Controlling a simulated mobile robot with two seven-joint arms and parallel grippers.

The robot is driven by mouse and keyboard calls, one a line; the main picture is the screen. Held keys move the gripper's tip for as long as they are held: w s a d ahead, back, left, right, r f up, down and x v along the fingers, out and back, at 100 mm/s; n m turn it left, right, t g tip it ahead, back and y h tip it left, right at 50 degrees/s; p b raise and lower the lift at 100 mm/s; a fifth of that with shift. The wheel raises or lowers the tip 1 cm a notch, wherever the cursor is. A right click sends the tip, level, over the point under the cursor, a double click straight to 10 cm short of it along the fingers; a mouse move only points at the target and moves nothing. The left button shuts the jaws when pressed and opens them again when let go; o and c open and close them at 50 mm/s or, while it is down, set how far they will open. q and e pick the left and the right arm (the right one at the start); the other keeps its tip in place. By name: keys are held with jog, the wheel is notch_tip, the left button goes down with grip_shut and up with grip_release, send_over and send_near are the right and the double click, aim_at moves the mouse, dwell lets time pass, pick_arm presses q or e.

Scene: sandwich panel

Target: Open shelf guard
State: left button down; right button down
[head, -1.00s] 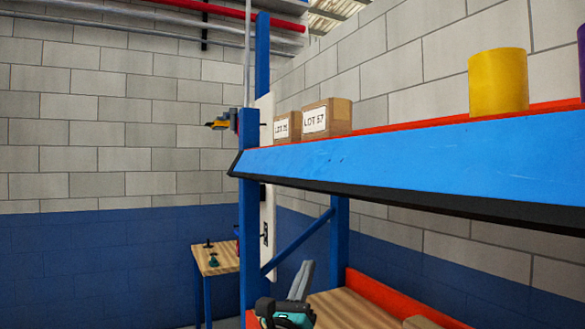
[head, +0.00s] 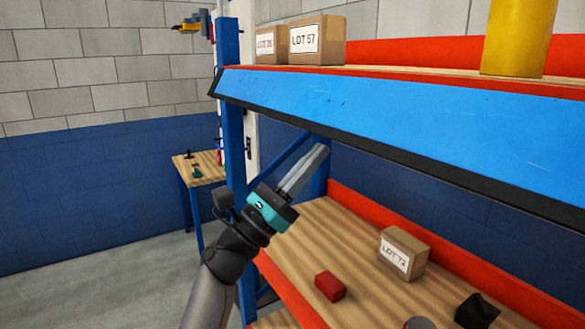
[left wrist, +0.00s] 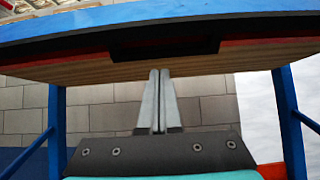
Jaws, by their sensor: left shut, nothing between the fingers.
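The shelf guard is the long blue panel (head: 390,125) with a black lower edge, along the front of the upper shelf. It hangs tilted, sloping outward toward its lower edge. My left gripper (head: 320,152) is shut and empty, pointing up to the right, below the guard's left part in the head view. In the left wrist view, the closed fingers (left wrist: 158,75) point at the underside of the wooden shelf, with the guard (left wrist: 160,20) and its dark edge above them. I cannot tell whether the fingertips touch anything. My right gripper is not in view.
Boxes LOT 57 (head: 317,40) and another stand on the upper shelf with a yellow cylinder (head: 517,35). The lower shelf (head: 310,230) holds box LOT 72 (head: 402,253), a red block (head: 330,286) and a black object (head: 477,310). A blue upright (head: 233,150) stands left of the gripper.

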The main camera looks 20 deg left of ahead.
aim_at(330, 110)
pick_arm(q)
jog(key=shift+s+a+r+p, duration=0.2)
jog(key=shift+r+p, duration=0.2)
jog(key=shift+r, duration=0.2)
jog(key=shift+s+a+r+p, duration=0.15)
jog(key=shift+r+p, duration=0.2)
jog(key=shift+r, duration=0.25)
jog(key=shift+s+a+r+p, duration=0.2)
jog(key=shift+r+p, duration=0.2)
jog(key=shift+r, duration=0.2)
